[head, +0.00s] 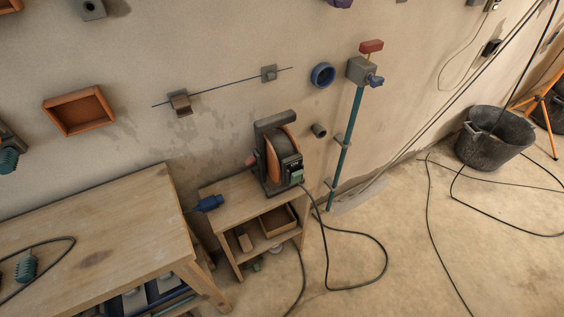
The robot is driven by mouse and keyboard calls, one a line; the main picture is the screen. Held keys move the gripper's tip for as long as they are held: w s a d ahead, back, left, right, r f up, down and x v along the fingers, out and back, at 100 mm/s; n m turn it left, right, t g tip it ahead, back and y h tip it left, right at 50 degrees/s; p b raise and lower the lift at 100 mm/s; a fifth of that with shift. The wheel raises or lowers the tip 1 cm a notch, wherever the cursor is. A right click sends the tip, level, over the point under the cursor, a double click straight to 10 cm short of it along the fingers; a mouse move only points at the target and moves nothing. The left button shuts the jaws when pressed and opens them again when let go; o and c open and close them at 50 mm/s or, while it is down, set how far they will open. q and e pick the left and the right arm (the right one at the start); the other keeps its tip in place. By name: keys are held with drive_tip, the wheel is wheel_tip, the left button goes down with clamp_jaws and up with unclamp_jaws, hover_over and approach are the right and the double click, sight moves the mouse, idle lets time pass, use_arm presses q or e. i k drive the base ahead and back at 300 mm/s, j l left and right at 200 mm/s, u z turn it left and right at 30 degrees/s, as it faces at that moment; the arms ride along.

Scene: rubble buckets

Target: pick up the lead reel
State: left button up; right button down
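The lead reel (275,153) stands upright on a small wooden stand (231,192) against the wall. It has a dark frame with a handle bar on top, an orange drum and a grey-green socket box at its lower right. A black cable runs from it down to the floor in a loop. A blue plug (207,203) shows at the stand's left edge. Neither of my grippers is in view.
A wooden workbench (106,229) stands left of the stand, close beside it. A green pipe with a valve (346,134) rises on the right. A black bucket (491,139) stands farther right. Black cables (435,230) cross the otherwise open floor.

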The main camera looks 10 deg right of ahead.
sight(277, 153)
drive_tip(key=i+l+u, duration=0.1)
drive_tip(key=i+l, duration=0.6)
